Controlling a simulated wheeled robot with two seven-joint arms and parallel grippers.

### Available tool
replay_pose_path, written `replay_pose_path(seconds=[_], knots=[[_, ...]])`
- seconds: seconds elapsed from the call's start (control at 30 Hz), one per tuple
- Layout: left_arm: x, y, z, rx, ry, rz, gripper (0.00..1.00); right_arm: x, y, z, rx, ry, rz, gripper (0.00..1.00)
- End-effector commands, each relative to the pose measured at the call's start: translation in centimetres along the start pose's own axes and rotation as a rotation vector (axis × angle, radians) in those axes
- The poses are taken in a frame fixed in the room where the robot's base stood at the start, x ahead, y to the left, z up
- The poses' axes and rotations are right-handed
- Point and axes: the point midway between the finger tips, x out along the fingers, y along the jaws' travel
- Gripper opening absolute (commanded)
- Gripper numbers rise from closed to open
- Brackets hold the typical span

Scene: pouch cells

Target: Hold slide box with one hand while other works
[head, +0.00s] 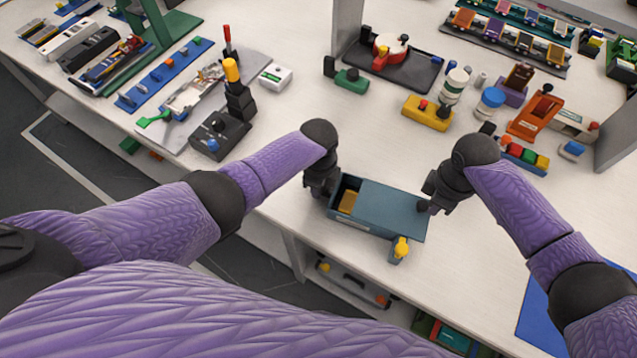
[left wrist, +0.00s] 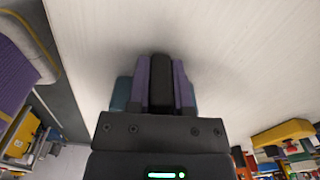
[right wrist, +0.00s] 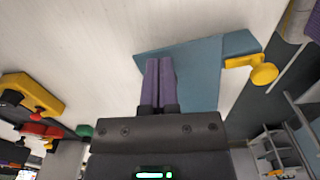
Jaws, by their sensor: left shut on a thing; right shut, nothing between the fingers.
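The slide box (head: 385,215) is a blue-grey oblong near the table's front edge. Its lid (head: 392,203) leaves the left end open, and a yellow block (head: 348,201) shows inside. A yellow knob (head: 401,247) sticks out at its front right; it also shows in the right wrist view (right wrist: 262,73). My left gripper (head: 326,190) is at the box's left end, shut on a dark part (left wrist: 161,84) that seems to belong to the box; the grip is mostly hidden in the head view. My right gripper (head: 428,202) is shut and empty at the lid's right end; contact is unclear.
A black stand (head: 222,130) is at left. White tabletop is free behind the box; the table edge is close in front.

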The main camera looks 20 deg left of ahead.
Motion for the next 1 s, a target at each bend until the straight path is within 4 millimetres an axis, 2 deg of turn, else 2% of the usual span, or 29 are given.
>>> replay_pose_path(seconds=[1.0], knots=[[0.0, 0.0, -0.1, 0.001, 0.001, 0.000, 0.00, 0.0, -0.5, -3.1, 0.000, 0.003, 0.000, 0.00]])
